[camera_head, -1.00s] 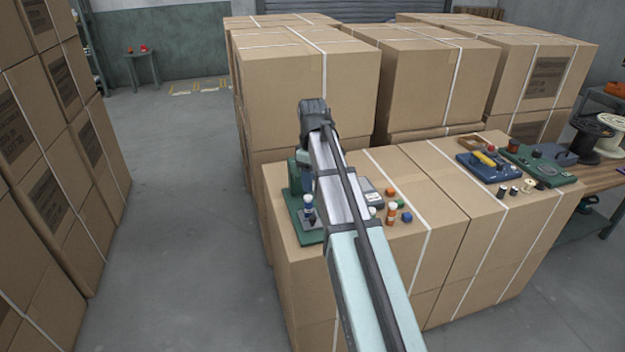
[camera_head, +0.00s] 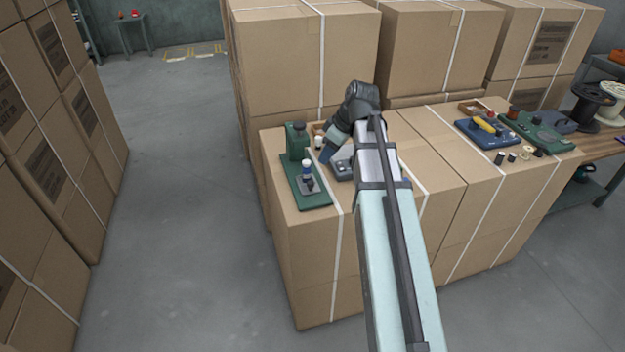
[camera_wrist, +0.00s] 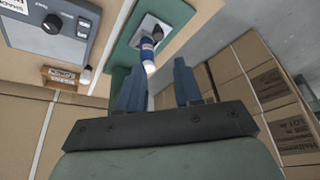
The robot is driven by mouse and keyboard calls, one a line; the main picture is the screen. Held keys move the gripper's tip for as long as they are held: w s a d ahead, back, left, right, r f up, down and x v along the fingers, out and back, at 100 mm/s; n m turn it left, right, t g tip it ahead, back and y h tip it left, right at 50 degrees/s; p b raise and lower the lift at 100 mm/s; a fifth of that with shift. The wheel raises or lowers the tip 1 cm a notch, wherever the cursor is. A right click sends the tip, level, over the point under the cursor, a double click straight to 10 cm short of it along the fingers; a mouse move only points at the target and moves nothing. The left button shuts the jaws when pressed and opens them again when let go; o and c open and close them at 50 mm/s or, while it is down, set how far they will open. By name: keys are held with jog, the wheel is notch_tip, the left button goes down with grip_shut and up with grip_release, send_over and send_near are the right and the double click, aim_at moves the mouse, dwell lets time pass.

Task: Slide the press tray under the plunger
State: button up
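The green press (camera_head: 296,140) stands at the left end of the box top in the head view, with its base toward the front. A small grey press tray (camera_head: 308,185) lies on the front of that base. A blue-and-white bottle (camera_head: 306,169) stands on or just behind the tray. In the wrist view the tray (camera_wrist: 150,30) is a pale plate with a dark part on it, and the bottle (camera_wrist: 149,52) shows just beyond my fingertips. My gripper (camera_wrist: 159,64) is open, with nothing between its fingers.
A grey box with a knob (camera_head: 343,168) sits right of the press. A small brown box (camera_wrist: 62,76) and a white cylinder (camera_wrist: 87,75) are near it. A blue tray (camera_head: 488,133) and green board (camera_head: 540,132) lie farther right. Tall cartons (camera_head: 275,60) stand behind.

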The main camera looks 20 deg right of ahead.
aim_at(311, 182)
jog(key=x, duration=1.3)
jog(key=shift+w+f, duration=0.3)
jog(key=shift+w, duration=0.05)
jog(key=shift+c, duration=0.5)
grip_shut()
